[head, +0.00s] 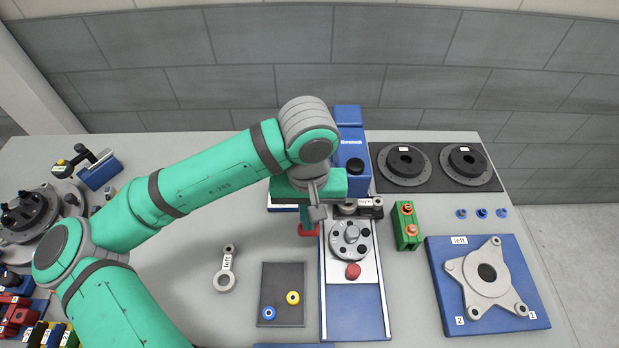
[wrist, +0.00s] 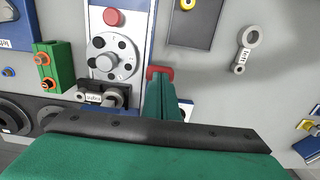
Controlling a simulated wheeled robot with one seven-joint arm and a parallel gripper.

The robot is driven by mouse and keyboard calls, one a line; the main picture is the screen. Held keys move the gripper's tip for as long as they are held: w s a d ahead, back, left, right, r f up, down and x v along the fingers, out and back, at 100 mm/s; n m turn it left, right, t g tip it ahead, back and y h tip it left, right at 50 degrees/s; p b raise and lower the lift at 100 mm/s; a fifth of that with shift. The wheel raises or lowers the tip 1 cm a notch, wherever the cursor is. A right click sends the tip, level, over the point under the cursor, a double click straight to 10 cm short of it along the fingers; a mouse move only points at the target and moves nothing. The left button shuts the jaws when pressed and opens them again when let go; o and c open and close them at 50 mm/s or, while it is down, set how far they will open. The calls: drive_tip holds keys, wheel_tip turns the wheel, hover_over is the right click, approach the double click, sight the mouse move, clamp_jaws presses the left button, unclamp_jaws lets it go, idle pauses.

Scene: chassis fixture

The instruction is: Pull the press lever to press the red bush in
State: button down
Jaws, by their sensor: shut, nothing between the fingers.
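The blue press (head: 350,150) stands at the back centre, behind a long blue and white base (head: 356,308). On the base are a grey dial (head: 350,238) with dark holes and a round red knob (head: 353,270). My gripper (head: 309,223) points down just left of the base, fingers shut. A red piece (head: 308,231) is at its fingertips; in the wrist view (wrist: 153,71) it shows on both sides of the green fingers, and I cannot tell whether it touches them or whether it is the lever's handle. My arm hides part of the press. I cannot make out the red bush.
A dark tray with a yellow ring (head: 293,298) and a blue ring (head: 269,313) lies in front left. A grey link (head: 226,268) lies left of it. A green block (head: 406,227) and a blue fixture plate (head: 450,290) stand right. A small labelled part (head: 368,206) sits behind the dial.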

wheel_tip(320, 180, up, 16)
drive_tip(key=shift+w, duration=0.25)
idle(1.3)
idle(0.5)
